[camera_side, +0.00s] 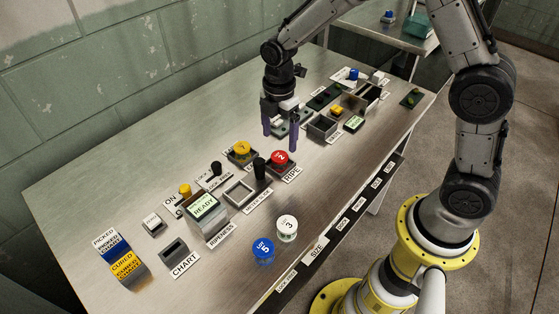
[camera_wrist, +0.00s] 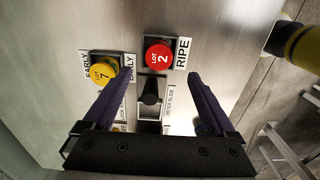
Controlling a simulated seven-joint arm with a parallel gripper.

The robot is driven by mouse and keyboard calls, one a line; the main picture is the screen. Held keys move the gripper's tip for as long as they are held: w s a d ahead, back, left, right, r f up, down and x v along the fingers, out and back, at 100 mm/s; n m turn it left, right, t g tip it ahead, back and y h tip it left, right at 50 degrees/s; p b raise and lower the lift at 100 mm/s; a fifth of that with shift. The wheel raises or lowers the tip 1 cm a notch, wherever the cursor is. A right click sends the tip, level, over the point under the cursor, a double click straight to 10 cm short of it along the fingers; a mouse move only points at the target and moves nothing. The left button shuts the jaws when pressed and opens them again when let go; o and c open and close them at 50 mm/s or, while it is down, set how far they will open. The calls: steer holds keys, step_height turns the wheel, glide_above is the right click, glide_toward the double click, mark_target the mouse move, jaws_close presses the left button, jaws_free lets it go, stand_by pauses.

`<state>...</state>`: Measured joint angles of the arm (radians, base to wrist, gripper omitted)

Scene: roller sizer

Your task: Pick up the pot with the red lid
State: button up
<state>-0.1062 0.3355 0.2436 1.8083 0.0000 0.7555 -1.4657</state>
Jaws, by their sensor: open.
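The pot with the red lid (camera_side: 281,157), marked LOT 2, sits upright in a dark square holder beside the RIPE label. It also shows in the wrist view (camera_wrist: 158,54), near top centre. My gripper (camera_side: 280,141) is open and empty, above the table and behind the red-lidded pot in the side view. In the wrist view, the fingers (camera_wrist: 160,75) are spread wide, with the red lid beyond the tips, between their lines. The lower body of the pot is hidden in its holder.
A yellow-lidded pot (camera_side: 242,148) sits close by in the EARLY holder. A black upright handle (camera_side: 260,168) stands near the red pot. Blue (camera_side: 264,250) and white (camera_side: 287,228) pots stand at the front edge. The table's left side (camera_side: 75,198) is clear.

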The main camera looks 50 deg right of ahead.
mark_target(280, 156)
steer(key=shift+w+d+f, duration=0.1)
steer(key=shift+d+f, duration=0.05)
steer(key=shift+f, duration=3.2)
steer(key=shift+c, duration=0.3)
jaws_close()
steer(key=shift+r, duration=0.1)
